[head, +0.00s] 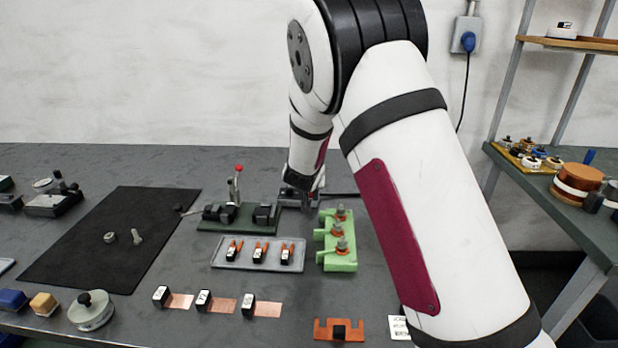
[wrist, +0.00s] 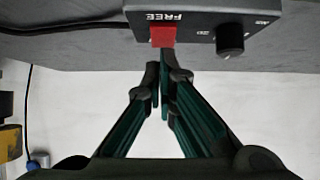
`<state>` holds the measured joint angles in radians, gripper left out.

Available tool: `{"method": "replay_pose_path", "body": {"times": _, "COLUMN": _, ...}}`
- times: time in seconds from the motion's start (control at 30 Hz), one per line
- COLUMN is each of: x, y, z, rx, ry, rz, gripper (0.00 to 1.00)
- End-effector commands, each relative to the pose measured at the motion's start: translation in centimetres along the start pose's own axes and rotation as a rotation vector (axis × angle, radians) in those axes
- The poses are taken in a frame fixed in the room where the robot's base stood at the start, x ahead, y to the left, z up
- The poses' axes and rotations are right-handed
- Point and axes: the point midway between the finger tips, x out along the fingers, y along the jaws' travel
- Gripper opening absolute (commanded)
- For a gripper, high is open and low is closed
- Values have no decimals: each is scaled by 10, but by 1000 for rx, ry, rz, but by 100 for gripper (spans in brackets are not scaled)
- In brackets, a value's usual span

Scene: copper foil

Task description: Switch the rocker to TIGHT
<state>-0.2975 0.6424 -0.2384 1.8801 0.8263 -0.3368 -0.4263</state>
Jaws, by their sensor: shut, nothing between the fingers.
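In the wrist view a dark control box (wrist: 200,18) hangs at the top of the picture, upside down. It carries a red rocker (wrist: 162,35) beside the word FREE, and a black knob (wrist: 230,40) to the right. No TIGHT label is visible, and I cannot tell which way the rocker is tipped. My gripper (wrist: 165,75) is shut and empty, its fingertips just below the rocker in the picture; I cannot tell if they touch it. In the head view my gripper (head: 300,198) is at the back of the bench, and the rocker cannot be made out there.
A green-based fixture with a red-knobbed lever (head: 236,182) stands left of my gripper. A black mat (head: 90,250) lies left. A dark cable (wrist: 80,28) runs from the box.

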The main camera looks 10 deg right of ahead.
Motion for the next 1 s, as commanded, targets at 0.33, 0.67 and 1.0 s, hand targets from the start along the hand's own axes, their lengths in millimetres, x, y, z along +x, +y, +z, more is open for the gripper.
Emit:
{"method": "replay_pose_path", "body": {"times": 0.33, "x": 1, "y": 0, "z": 2, "rx": -1, "ry": 0, "rz": 0, "gripper": 0}}
{"method": "replay_pose_path", "body": {"times": 0.67, "x": 9, "y": 0, "z": 4, "rx": -1, "ry": -1, "rz": 0, "gripper": 0}}
{"method": "replay_pose_path", "body": {"times": 1.0, "x": 2, "y": 0, "z": 12, "rx": -1, "ry": -5, "rz": 0, "gripper": 0}}
